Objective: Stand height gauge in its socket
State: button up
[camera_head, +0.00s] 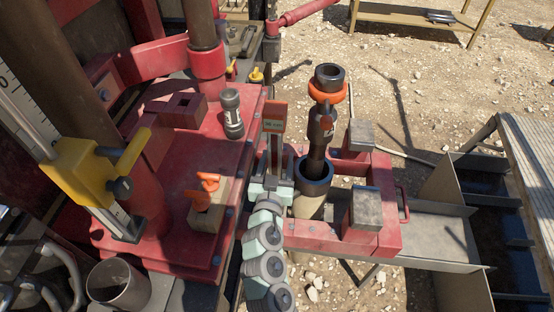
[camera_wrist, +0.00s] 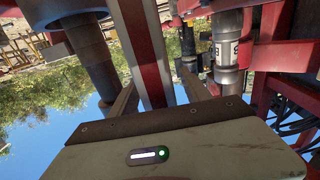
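The height gauge appears to be the narrow upright bar with a red, labelled top (camera_head: 274,116). In the wrist view it is a grey-edged bar with a red and white face (camera_wrist: 148,55), between my two fingers. My gripper (camera_head: 269,165) appears shut on its lower part and holds it upright, just left of the dark pipe joint. The bar's lower end is hidden by my gripper. A red square block with a square hole (camera_head: 184,106), which looks like the socket, stands on the red deck to the left. The hole looks empty, and the gauge is apart from it.
A dark cylinder (camera_head: 231,112) and a tan block with an orange piece (camera_head: 207,203) stand on the red deck (camera_head: 165,190). The pipe (camera_head: 318,155) with an orange ring is close right of the gauge. A yellow slider on a scale (camera_head: 80,170) is at left.

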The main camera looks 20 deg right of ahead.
jog(key=v, duration=1)
jog(key=shift+s+a+p, duration=0.3)
jog(key=shift+p, duration=0.1)
dwell(0.3)
